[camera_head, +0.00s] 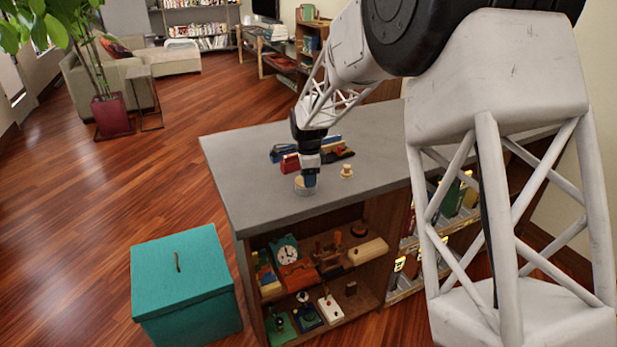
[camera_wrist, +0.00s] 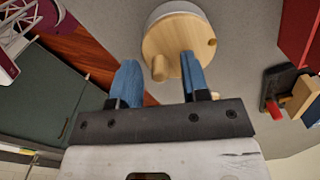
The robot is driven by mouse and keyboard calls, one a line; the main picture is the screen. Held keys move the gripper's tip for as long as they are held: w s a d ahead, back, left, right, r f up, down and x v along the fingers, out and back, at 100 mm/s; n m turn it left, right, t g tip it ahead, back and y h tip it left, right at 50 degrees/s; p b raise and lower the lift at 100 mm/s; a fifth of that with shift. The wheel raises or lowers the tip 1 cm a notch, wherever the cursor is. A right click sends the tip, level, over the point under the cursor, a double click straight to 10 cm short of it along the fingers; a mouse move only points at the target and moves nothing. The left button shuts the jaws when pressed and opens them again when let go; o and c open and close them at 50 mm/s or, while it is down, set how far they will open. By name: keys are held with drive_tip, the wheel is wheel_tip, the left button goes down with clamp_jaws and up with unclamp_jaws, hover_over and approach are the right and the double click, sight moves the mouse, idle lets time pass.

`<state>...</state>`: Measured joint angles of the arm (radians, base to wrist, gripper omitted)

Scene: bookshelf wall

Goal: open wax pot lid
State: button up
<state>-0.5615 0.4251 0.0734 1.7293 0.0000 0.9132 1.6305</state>
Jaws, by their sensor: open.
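The wax pot (camera_wrist: 163,10) is a pale round pot with a light wooden lid (camera_wrist: 178,38). A round wooden knob (camera_wrist: 159,68) stands out from the lid. In the wrist view my gripper (camera_wrist: 159,60) is open, with its blue fingers on either side of the knob. The right finger overlaps the lid in the picture; I cannot tell whether it touches. In the head view the pot (camera_head: 302,189) is on the grey counter, partly hidden behind my gripper (camera_head: 308,181).
A small wooden piece (camera_head: 346,171) stands on the counter (camera_head: 245,165) to the right of the pot. Red, blue and dark items lie behind it. Shelves below hold several objects. A teal box (camera_head: 180,275) stands on the floor. The counter's left part is clear.

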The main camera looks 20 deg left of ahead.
drive_tip(key=shift+c, duration=0.4)
clamp_jaws()
